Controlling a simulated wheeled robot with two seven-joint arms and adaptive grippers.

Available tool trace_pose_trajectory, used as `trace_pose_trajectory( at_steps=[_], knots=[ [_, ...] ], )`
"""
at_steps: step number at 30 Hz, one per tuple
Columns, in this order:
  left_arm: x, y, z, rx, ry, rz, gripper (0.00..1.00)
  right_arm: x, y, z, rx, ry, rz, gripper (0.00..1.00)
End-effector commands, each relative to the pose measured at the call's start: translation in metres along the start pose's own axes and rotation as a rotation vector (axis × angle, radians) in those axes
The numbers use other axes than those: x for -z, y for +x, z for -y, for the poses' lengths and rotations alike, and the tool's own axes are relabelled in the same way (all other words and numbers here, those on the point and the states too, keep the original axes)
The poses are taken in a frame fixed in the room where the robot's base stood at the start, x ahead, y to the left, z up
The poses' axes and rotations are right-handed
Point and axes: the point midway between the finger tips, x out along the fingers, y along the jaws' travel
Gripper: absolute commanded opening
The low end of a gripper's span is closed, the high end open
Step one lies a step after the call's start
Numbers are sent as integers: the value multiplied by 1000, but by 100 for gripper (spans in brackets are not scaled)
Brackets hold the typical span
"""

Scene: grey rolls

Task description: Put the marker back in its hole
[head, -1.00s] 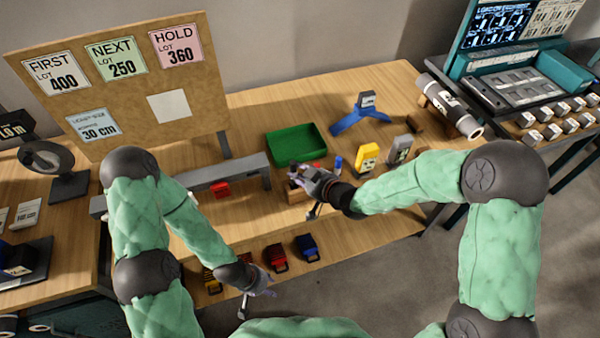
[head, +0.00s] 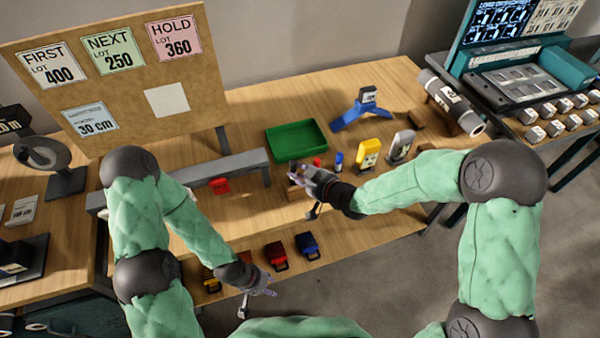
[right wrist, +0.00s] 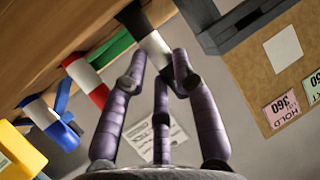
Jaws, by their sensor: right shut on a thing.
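My right gripper (head: 301,176) has purple fingers and is over the front middle of the bench. In the right wrist view the gripper (right wrist: 160,68) is closed around the white end of a marker (right wrist: 154,46) with a black end. A red-and-white marker (right wrist: 86,78) and a blue-and-white marker (right wrist: 42,112) stand apart beside it. In the head view the red marker (head: 317,162) and blue marker (head: 338,160) are just right of the gripper. A wooden block (head: 296,194) is partly hidden below the gripper; its holes cannot be made out. My left gripper (head: 262,298) is empty, fingers spread, in front of the bench.
A green tray (head: 296,157) lies behind the right gripper. A yellow item (head: 368,153), a grey item (head: 401,145) and a blue stand (head: 362,119) are to the right. A grey raised rail (head: 232,164) is to the left. Several coloured clips (head: 277,255) line the lower shelf.

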Motion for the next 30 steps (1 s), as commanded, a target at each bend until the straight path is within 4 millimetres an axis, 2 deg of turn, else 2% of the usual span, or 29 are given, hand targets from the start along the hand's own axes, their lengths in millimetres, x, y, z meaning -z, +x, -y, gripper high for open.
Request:
trace_pose_trajectory(
  at_steps=[29, 30],
  knots=[
    [1, 18, 6, 0, 0, 0, 40, -19, 9, -3, 0, 0, -1, 0],
    [1, 18, 6, 0, 0, 0, 40, -19, 9, -3, 0, 0, -1, 31]
  ],
)
